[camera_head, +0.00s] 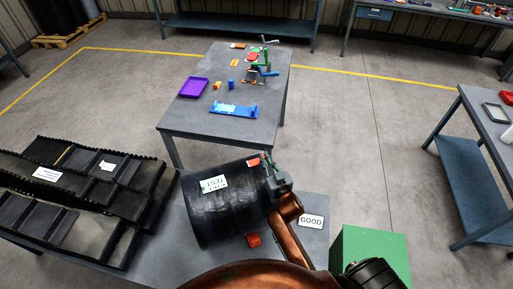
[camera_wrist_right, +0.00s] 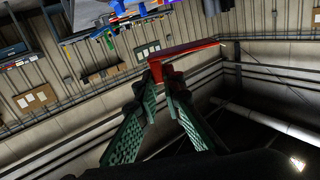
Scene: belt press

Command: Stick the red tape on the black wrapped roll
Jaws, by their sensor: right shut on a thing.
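The black wrapped roll (camera_head: 228,215) lies on its side on the near grey table, with a white label (camera_head: 213,184) on it. My right gripper (camera_head: 267,163) is at the roll's upper right end, shut on a strip of red tape (camera_head: 253,162). In the right wrist view the fingertips (camera_wrist_right: 165,82) pinch the red tape (camera_wrist_right: 185,49), which extends out to the right. The tape overlaps the roll's upper edge in the head view; I cannot tell whether it touches. My left gripper is not in view.
A red object (camera_head: 254,240) sits beside the roll on the near table (camera_head: 290,244). A "GOOD" sign (camera_head: 311,221) and a green box (camera_head: 370,246) are to the right. Black ridged belts (camera_head: 75,200) lie to the left. A farther table (camera_head: 192,122) holds a purple tray (camera_head: 194,88).

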